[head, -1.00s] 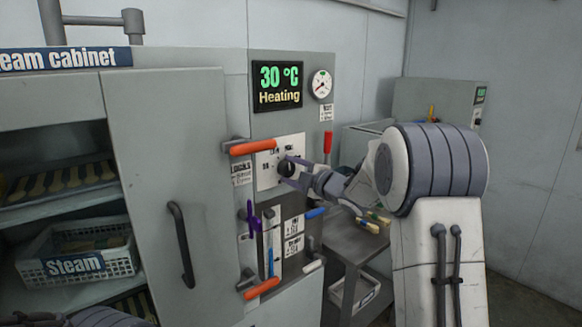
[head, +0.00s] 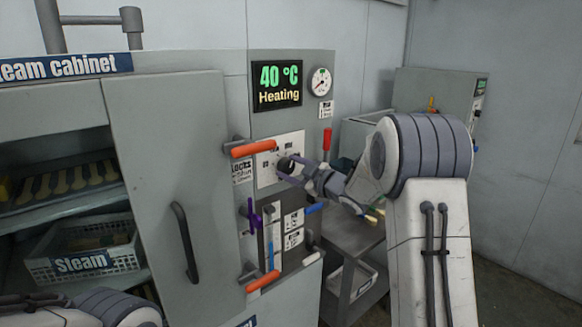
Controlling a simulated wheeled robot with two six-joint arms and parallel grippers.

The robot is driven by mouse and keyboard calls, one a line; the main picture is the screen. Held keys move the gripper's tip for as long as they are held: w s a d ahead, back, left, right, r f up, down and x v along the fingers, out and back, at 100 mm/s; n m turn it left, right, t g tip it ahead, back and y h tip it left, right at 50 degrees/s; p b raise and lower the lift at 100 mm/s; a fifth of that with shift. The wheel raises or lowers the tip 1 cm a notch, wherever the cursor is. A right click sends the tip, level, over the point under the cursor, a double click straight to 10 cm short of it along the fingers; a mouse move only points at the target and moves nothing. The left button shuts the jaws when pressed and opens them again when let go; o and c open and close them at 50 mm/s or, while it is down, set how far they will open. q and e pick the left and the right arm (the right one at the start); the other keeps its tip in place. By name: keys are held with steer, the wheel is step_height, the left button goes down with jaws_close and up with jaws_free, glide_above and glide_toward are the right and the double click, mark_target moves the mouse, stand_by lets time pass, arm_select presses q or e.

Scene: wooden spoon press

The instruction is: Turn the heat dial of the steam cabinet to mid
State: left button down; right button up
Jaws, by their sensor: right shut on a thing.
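The steam cabinet (head: 165,150) stands at the left and centre, its grey door partly open with a dark handle (head: 186,243). Its display (head: 277,85) reads "40 °C Heating". The dark heat dial (head: 284,164) is on the white plate below the display, mostly covered by my fingers. My right gripper (head: 288,166) is shut on the dial, coming in from the right. The dial's exact pointing direction and most of its labels are hidden or too small to read. My left gripper is not in view; part of my left arm shows at the bottom left.
Orange latch handles (head: 254,147) (head: 263,281) stick out above and below the dial area. A purple lever (head: 252,215) and a red lever (head: 327,139) are close by. A grey side table (head: 350,237) stands beneath my right arm.

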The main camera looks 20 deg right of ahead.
steer(key=shift+f, duration=0.1)
steer(key=o, duration=1.4)
steer(key=shift+c, duration=0.2)
steer(key=shift+s+d, duration=0.1)
steer(key=b+v, duration=0.2)
steer(key=v, duration=0.8)
steer(key=shift+b, duration=0.35)
steer(key=shift+s, duration=0.15)
